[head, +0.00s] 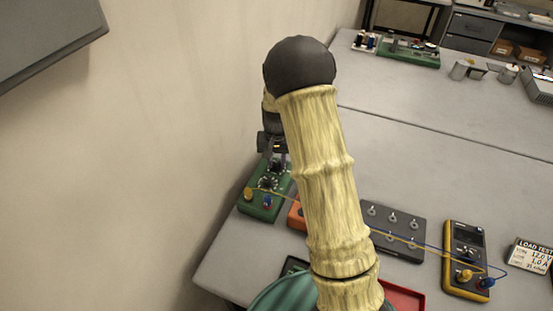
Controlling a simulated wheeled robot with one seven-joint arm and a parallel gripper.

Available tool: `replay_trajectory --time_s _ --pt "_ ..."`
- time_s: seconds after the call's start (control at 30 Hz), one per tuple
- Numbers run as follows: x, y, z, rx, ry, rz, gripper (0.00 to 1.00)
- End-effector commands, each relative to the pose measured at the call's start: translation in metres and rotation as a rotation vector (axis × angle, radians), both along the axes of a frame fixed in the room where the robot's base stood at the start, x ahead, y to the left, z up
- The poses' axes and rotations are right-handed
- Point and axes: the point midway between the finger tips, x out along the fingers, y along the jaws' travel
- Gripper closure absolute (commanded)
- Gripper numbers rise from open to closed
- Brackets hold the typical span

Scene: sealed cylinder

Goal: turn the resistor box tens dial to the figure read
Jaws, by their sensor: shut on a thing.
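The green resistor box (258,207) stands at the left edge of the table, next to the wall. It has two dark dials with pale markings: a near dial (267,184) and a far dial (277,168). A yellow plug (249,193) and a blue plug (267,202) sit at its near end. My gripper (278,160) points down over the far end of the box and is shut on the far dial. The fingertips are small and partly hidden, and the dial figures are too small to read.
My arm hides part of an orange box (295,215). A dark panel with several switches (394,225), a yellow multimeter (465,260) and a load test card (529,255) lie to the right. Yellow and blue leads cross the table.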

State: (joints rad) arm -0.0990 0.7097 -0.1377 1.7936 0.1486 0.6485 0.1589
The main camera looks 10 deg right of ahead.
Motion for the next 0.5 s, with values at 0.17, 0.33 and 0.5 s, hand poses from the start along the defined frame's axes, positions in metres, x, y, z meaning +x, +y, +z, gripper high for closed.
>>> replay_trajectory --time_s 0.17,0.33,0.5 --pt "0.0002 0.0004 0.0005 0.000 0.000 -0.092 0.98" --pt "0.0001 0.0005 0.0001 0.000 0.000 -0.136 0.98" --pt "0.0002 0.0004 -0.0001 0.000 0.000 -0.150 0.98"
